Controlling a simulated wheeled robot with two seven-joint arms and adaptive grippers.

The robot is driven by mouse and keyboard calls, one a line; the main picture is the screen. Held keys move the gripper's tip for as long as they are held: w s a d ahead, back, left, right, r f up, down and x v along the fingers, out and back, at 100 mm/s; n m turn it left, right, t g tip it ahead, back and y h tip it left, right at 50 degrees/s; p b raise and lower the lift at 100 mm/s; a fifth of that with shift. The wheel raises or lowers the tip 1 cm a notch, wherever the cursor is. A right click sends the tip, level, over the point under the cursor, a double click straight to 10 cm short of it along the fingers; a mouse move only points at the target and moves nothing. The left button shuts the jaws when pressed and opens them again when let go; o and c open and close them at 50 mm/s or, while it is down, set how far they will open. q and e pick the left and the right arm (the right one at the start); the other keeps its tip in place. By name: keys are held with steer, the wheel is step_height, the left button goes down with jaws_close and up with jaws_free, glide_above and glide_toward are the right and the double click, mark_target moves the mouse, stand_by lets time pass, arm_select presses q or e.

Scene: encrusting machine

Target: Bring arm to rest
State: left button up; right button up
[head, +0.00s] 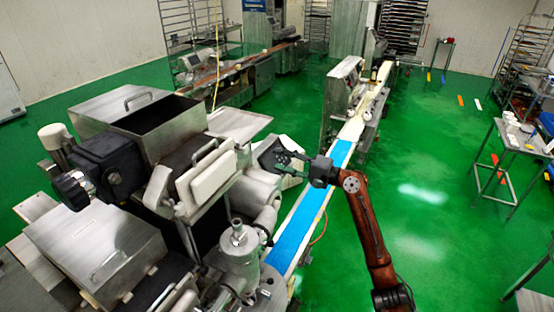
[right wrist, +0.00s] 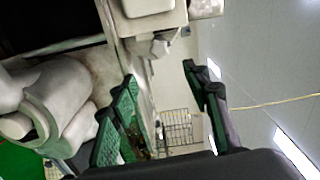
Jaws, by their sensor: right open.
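My right arm, orange-red, rises from the lower right of the head view and bends left over the blue conveyor belt (head: 300,222). My right gripper (head: 283,160) is open and empty beside the metal body of the encrusting machine (head: 110,240). In the right wrist view its two green-padded fingers (right wrist: 165,105) stand apart with nothing between them. Whether the gripper touches the machine I cannot tell. My left gripper does not show in either view.
The machine's hopper (head: 135,115) and white side panel (head: 207,178) stand left of the gripper. A second machine (head: 345,90) stands farther along the line. The green floor (head: 425,225) right of my arm is clear up to a metal table (head: 520,138).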

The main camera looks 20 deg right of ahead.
stand_by(0.3)
